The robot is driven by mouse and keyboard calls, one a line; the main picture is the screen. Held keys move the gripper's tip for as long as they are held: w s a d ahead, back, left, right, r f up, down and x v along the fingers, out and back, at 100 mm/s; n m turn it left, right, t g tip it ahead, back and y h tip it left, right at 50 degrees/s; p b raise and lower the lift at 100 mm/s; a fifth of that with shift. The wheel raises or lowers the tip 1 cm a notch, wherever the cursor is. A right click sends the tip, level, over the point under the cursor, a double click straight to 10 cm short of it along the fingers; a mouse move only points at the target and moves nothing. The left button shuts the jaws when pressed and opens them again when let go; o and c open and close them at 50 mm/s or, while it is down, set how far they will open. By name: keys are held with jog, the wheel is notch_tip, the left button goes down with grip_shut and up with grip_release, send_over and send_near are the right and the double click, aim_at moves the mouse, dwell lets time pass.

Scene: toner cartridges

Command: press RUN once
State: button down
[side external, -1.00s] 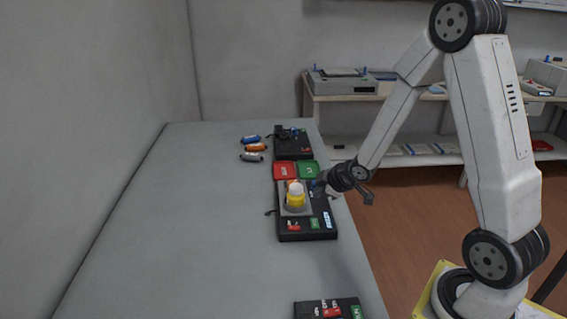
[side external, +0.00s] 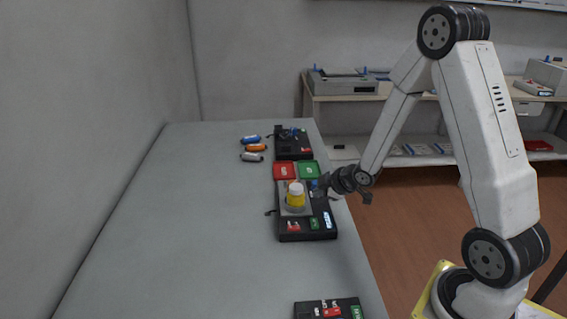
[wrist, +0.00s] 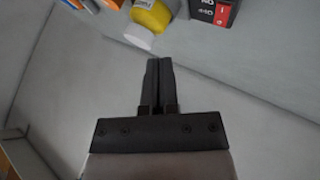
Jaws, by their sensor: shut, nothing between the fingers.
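In the side view a black device (side external: 290,237) stands near the table's right edge. A yellow bottle with a white cap (side external: 296,198) stands upright on its grey plate. The device's front has a red part (side external: 293,226) and a green part (side external: 314,224); I cannot read RUN on either. My gripper (side external: 318,189) is at the device's far right, beside the bottle, its tips hard to make out. In the wrist view my gripper (wrist: 158,62) is shut and empty, with the yellow bottle (wrist: 150,18) beyond its tips. A black part with red (wrist: 222,14) shows at upper right.
Red (side external: 285,170) and green (side external: 309,169) pads lie behind the device. Another black device (side external: 293,148) and several small cartridges (side external: 254,147) are farther back. A third black device (side external: 327,308) is at the front. The table's left side is clear.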

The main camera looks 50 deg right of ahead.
aim_at(317, 224)
jog(key=shift+f, duration=3.95)
jog(key=shift+f, duration=0.2)
jog(key=shift+f, duration=0.25)
